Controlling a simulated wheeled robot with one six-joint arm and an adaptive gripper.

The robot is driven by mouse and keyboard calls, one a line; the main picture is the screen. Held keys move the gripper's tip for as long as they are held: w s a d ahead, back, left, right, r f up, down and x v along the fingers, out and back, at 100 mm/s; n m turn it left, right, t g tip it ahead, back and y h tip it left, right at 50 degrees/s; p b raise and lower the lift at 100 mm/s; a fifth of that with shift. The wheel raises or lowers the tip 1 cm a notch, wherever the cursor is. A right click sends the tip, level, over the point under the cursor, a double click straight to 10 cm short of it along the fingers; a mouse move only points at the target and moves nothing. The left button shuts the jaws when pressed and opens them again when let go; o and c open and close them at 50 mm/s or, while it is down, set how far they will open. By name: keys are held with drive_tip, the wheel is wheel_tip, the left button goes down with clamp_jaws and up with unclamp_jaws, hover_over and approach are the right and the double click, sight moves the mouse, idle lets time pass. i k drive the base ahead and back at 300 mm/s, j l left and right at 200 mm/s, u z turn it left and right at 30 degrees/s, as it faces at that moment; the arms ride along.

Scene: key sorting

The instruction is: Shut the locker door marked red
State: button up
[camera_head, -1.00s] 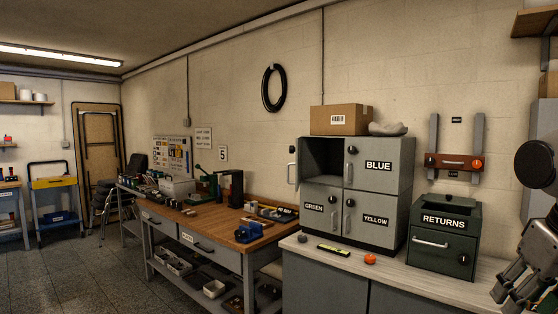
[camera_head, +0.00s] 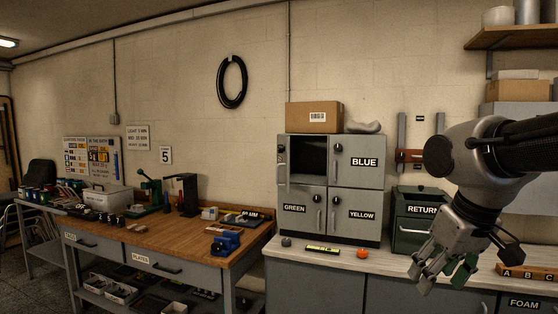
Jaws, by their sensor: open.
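The grey locker block (camera_head: 358,208) stands on the counter, with doors labelled BLUE (camera_head: 352,168), GREEN (camera_head: 300,222) and YELLOW (camera_head: 350,228), all shut. The upper left compartment (camera_head: 308,157) is open and looks dark and empty. Its door (camera_head: 281,162) is swung out at the left side and shows nearly edge-on, so its label cannot be read. No red marking is visible. My gripper (camera_head: 440,278) is open and empty, pointing down at the right, in front of the green RETURNS box and well apart from the open door.
A RETURNS box (camera_head: 408,232) stands right of the locker, partly behind my gripper. A yellow-and-black item (camera_head: 322,249), an orange knob-like object (camera_head: 362,253) and a dark one (camera_head: 286,241) lie on the counter before the locker. A cardboard box (camera_head: 312,116) sits on top.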

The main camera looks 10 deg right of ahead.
sight(282, 169)
drive_tip(key=i, duration=0.85)
